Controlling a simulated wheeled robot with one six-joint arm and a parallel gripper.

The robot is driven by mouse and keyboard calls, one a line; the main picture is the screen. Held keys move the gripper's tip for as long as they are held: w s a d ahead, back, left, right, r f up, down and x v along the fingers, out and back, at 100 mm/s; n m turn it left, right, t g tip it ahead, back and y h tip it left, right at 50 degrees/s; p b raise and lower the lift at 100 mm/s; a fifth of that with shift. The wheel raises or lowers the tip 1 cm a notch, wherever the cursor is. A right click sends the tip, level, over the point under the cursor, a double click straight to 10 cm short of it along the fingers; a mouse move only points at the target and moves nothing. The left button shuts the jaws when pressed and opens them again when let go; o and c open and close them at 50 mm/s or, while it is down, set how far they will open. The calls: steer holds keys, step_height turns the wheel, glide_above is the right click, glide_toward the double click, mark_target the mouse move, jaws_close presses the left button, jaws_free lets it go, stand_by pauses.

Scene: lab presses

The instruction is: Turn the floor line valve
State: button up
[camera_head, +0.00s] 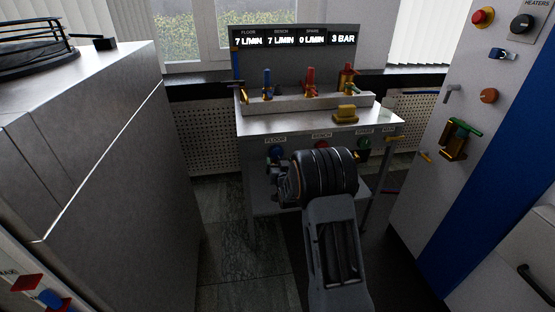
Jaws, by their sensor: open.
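The steel bench unit (300,122) stands ahead of me with labels along its front edge. The FLOOR label (275,140) is at the left, with a round blue-green valve knob (276,152) under it. Above, on the back ledge, a blue-handled valve (267,83) stands at the left. The display panel (297,38) reads FLOOR 7 L/MIN, BENCH 7 L/MIN, SPARE 0 L/MIN and 3 BAR. My arm rises from the bottom of the picture in front of the bench, its dark joint just right of the FLOOR knob.
Red-handled valves (310,82) and a yellow block (345,114) are on the bench. A grey cabinet (110,150) stands close on the left. A panel with knobs and a green-handled valve (458,137) stands on the right. Tiled floor (240,240) is free between.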

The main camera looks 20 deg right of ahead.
mark_target(277, 156)
steer(key=shift+b+x, duration=0.35)
steer(key=shift+x, duration=2)
steer(key=shift+c, duration=0.4)
steer(key=c, duration=0.8)
steer(key=shift+c, duration=0.2)
